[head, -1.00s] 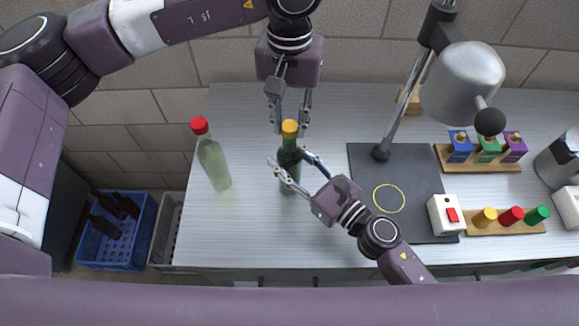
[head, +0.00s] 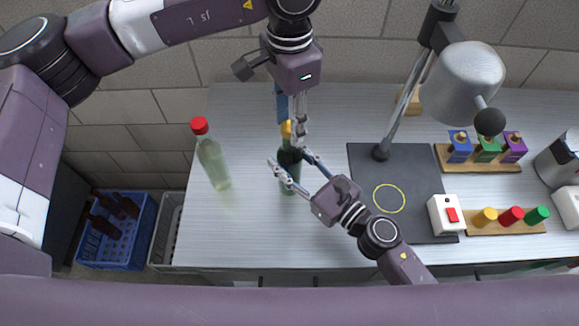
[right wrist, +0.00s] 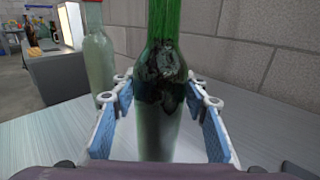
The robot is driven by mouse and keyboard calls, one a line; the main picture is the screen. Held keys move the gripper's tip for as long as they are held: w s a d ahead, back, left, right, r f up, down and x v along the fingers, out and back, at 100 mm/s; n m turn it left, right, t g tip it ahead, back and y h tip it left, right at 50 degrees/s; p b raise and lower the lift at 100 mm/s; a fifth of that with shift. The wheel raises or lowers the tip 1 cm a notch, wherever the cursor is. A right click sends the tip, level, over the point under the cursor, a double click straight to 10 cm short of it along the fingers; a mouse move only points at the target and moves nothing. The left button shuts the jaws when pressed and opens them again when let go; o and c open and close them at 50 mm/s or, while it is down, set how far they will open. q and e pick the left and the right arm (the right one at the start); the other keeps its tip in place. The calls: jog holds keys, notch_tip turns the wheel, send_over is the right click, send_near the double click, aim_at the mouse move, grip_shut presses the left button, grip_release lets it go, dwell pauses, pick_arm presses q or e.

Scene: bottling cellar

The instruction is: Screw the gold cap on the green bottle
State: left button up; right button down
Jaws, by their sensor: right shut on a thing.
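The green bottle (head: 289,183) stands upright on the bench, and its body also shows in the right wrist view (right wrist: 156,135). The gold cap (head: 286,132) is at the top of its neck, partly hidden by a finger; whether it is seated is too small to tell. My right gripper (head: 292,167) is shut on the bottle below the neck, one finger on each side. My left gripper (head: 291,117) points down from above at the cap, with its fingers turned so that they partly overlap. I cannot tell whether they touch the cap.
A pale bottle with a red cap (head: 214,165) stands to the left. To the right are a dark mat (head: 413,185), a lamp (head: 461,82), a white switch box (head: 446,214) and a rack of coloured caps (head: 507,226). Blue crate (head: 115,252) is below, left.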

pick_arm(q)
jog(key=shift+o, duration=0.2)
jog(key=shift+r, duration=0.1)
jog(key=shift+r, duration=2.15)
jog(key=shift+c, duration=0.3)
